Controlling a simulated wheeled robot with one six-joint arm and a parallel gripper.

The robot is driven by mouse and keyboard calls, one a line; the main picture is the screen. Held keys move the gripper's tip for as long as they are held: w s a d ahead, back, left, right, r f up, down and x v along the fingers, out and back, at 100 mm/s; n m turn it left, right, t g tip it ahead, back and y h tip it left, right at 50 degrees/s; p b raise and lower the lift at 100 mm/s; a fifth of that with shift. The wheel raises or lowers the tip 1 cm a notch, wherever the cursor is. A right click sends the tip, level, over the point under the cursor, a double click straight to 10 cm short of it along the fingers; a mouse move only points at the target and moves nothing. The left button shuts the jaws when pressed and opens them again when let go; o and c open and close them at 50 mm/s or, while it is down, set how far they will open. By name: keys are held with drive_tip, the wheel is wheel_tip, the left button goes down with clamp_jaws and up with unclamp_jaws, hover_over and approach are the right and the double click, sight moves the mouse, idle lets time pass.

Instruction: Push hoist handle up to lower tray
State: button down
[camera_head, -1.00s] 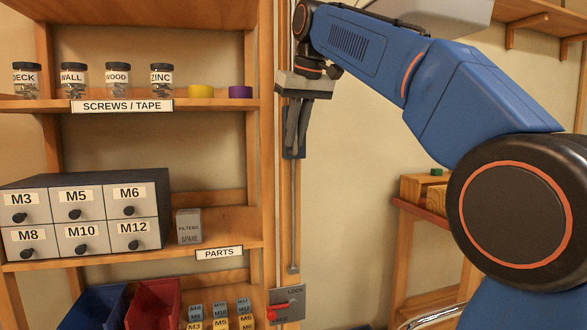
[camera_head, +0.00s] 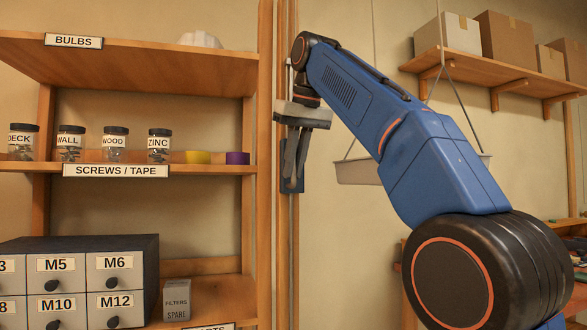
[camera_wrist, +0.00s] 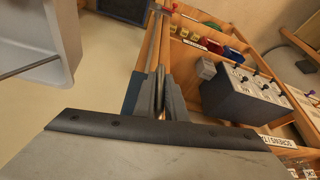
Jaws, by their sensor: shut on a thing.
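The hoist handle (camera_head: 287,182) is a dark blue piece on the vertical rail beside the shelf post. My gripper (camera_head: 294,165) points down and is shut on it, level with the screws shelf; its fingers hide part of it. In the wrist view the handle (camera_wrist: 133,92) shows beside my closed fingers (camera_wrist: 165,95). The pale grey tray (camera_head: 358,172) hangs on thin cords right of the rail, partly behind my arm, at about the handle's height. The tray (camera_wrist: 45,45) also fills the upper left of the wrist view.
A wooden shelf (camera_head: 150,73) with jars, tape rolls and a drawer cabinet (camera_head: 145,260) stands left of the rail. A wall shelf with boxes (camera_head: 447,35) is at the upper right. Plain wall lies between the rail and the tray.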

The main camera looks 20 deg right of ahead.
drive_tip(key=c, duration=1.8)
unclamp_jaws()
drive_tip(key=shift+r, duration=0.1)
drive_tip(key=s+d+r, duration=0.1)
drive_tip(key=s, duration=0.5)
drive_tip(key=s+d+r, duration=0.1)
drive_tip(key=s, duration=0.5)
drive_tip(key=shift+s+d+r, duration=0.25)
drive_tip(key=shift+s+d, duration=0.1)
drive_tip(key=shift+s, duration=0.05)
